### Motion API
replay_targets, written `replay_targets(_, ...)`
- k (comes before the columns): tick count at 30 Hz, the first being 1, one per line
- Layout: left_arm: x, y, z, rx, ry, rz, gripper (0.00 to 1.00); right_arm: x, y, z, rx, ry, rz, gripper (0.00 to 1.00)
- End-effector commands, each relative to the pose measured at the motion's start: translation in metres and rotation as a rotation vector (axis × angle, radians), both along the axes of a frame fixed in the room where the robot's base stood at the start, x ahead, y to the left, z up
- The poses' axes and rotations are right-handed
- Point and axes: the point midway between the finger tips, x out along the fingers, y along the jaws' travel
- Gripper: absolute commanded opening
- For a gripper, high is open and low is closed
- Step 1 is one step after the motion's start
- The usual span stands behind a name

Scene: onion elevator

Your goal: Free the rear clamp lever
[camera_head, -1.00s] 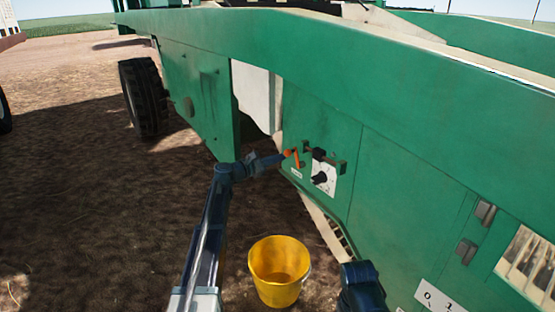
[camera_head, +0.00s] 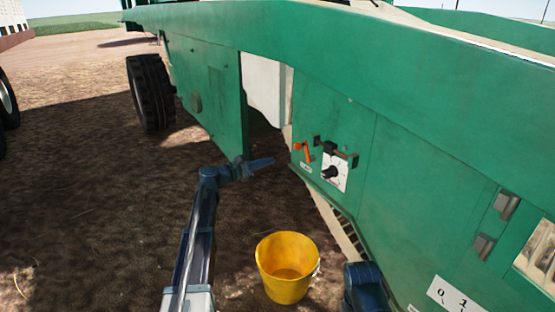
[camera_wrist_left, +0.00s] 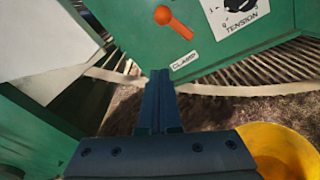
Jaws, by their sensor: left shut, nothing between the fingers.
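The clamp lever (camera_head: 306,152) is a short orange handle on the green machine panel, next to a white dial plate with a black knob (camera_head: 330,172). In the left wrist view the orange lever (camera_wrist_left: 173,22) slants from a round ball at upper left to lower right, above a label reading CLAMP (camera_wrist_left: 184,61). My left gripper (camera_head: 272,161) is shut and empty, left of the lever and apart from it. In the left wrist view its fingers (camera_wrist_left: 159,75) point up, below the lever and left of the label.
A yellow bucket (camera_head: 287,270) stands on the ground below the panel, right of my left arm. The green machine body (camera_head: 420,190) fills the right side. An opening lies left of the panel. A wheel (camera_head: 150,92) stands farther back, with bare soil at left.

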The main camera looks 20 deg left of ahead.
Motion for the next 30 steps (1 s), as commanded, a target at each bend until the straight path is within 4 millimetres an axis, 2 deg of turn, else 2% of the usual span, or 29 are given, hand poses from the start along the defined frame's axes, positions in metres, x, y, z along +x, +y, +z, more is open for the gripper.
replay_targets(3, -0.016, 0.01, 0.002, 0.0, 0.0, 0.001, 0.0, 0.0, 0.0, 0.001, 0.0, 0.0, 0.001, 0.5)
replay_targets(9, -0.027, 0.019, 0.002, 0.0, 0.0, 0.001, 0.0, 0.0, 0.0, 0.002, 0.0, 0.0, 0.001, 0.5)
replay_targets(25, -0.029, 0.02, 0.002, 0.001, 0.0, -0.001, 0.0, 0.0, 0.0, 0.002, 0.0, 0.0, 0.001, 0.5)
replay_targets(28, -0.032, 0.007, -0.001, 0.033, 0.002, -0.023, 0.0, 0.0, 0.0, 0.003, 0.0, 0.0, 0.001, 0.5)
replay_targets(30, -0.04, -0.018, -0.008, 0.098, 0.003, -0.067, 0.0, 0.0, 0.0, 0.005, 0.0, 0.0, 0.001, 0.5)
